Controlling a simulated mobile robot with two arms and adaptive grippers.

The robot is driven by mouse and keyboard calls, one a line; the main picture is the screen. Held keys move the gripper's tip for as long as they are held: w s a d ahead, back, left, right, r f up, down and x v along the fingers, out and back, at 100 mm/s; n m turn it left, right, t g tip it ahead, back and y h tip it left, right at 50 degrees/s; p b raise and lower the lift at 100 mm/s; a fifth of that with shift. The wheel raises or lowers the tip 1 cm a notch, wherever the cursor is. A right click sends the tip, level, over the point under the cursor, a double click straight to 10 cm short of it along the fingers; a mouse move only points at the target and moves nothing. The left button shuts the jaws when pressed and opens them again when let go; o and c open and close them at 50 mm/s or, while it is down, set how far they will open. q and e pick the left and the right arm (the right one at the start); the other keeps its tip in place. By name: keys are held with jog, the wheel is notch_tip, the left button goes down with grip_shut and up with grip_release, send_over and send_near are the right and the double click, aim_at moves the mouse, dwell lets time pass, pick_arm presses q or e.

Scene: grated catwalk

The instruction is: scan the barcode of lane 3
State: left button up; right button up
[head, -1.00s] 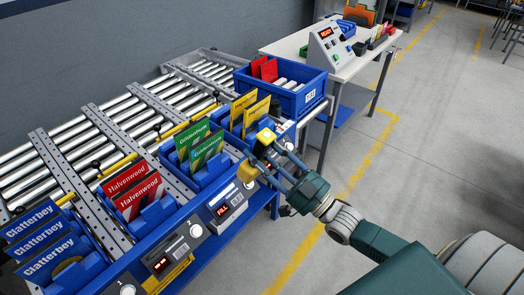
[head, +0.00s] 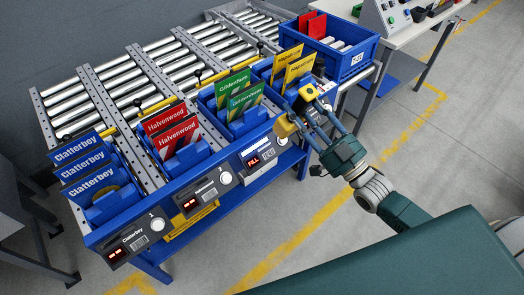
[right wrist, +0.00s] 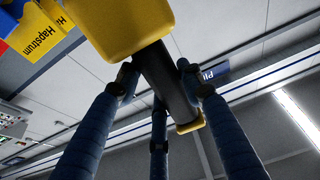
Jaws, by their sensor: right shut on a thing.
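My right gripper (head: 318,112) is shut on a yellow-and-black handheld scanner (head: 285,128). The right wrist view shows its yellow body (right wrist: 125,28) and black grip (right wrist: 165,78) between my fingers. Lane 3 holds green Gildenhurn cards (head: 244,100) in a blue bin. Its front panel (head: 262,158) has a red FILL display, a small pale label (head: 268,154) that looks like a barcode, and a round button (head: 282,141). My left gripper is out of view.
Lanes with Clatterbey (head: 88,170) and Halvenwood cards (head: 172,130) lie to the left. Yellow Hapstrum cards (head: 298,68) stand behind the scanner. A blue crate (head: 345,62) and a white bench (head: 378,30) are at back right. The floor in front is clear.

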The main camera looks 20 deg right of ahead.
aim_at(317, 96)
dwell(0.7)
jog(key=s+r+p, duration=0.1)
jog(key=r+p, duration=0.1)
jog(key=s+d+r+p, duration=0.1)
jog(key=s+p, duration=0.1)
jog(key=p, duration=0.1)
jog(key=s+d+r+p, duration=0.1)
jog(key=r+p, duration=0.1)
jog(key=shift+s+r, duration=0.35)
jog(key=shift+s, duration=0.05)
jog(key=shift+s+d, duration=0.1)
jog(key=shift+s, duration=0.15)
